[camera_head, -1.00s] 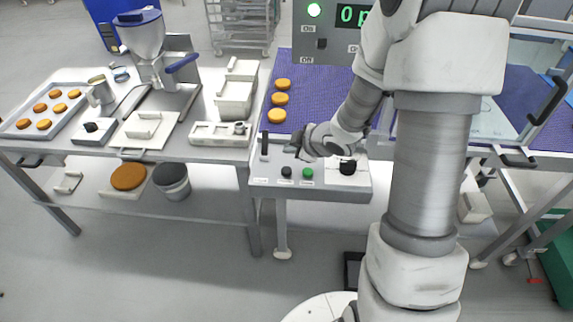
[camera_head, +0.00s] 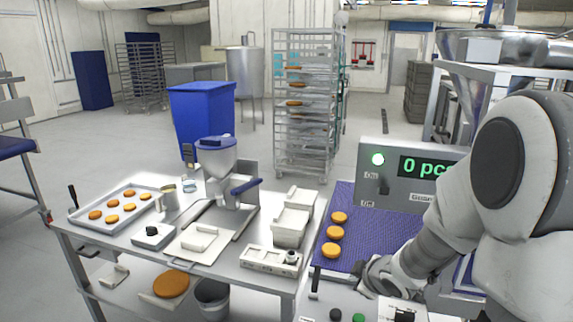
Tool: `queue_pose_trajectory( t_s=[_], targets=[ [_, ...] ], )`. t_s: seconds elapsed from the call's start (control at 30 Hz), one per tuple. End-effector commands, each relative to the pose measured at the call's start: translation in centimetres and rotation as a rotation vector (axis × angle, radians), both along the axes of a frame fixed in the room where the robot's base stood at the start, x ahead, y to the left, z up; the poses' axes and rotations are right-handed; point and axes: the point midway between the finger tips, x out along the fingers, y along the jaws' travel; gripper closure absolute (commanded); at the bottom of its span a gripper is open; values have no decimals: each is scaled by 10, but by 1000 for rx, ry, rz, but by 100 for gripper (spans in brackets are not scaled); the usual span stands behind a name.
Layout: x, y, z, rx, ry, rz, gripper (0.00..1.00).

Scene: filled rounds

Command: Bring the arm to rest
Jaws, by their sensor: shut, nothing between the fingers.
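My arm (camera_head: 530,190) comes in from the right and reaches down to the left. My gripper (camera_head: 364,286) is shut and empty, just above the back of the control panel (camera_head: 322,303) and near the front end of the purple belt. Its fingers look small and partly merge with the panel, so I cannot tell whether they touch it.
Several orange rounds (camera_head: 333,250) lie on the purple belt (camera_head: 347,196). A grey box (camera_head: 385,155) with a green lamp and a "0 pc" display stands behind. Left is a steel table with a tray (camera_head: 142,191) of rounds and a hopper machine (camera_head: 216,160). A rack (camera_head: 309,100) stands beyond.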

Motion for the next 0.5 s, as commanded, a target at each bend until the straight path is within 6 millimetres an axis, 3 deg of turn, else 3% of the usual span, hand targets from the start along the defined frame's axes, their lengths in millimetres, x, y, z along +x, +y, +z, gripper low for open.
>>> queue_pose_trajectory(
  t_s=[0.03, 0.2, 0.5],
  targets=[
    [-4, -5, 19, -13, -6, -55, 100],
    [-30, -23, 67, -9, 10, -266, 100],
    [-106, -26, 129, 119, 66, -593, 100]
  ],
)
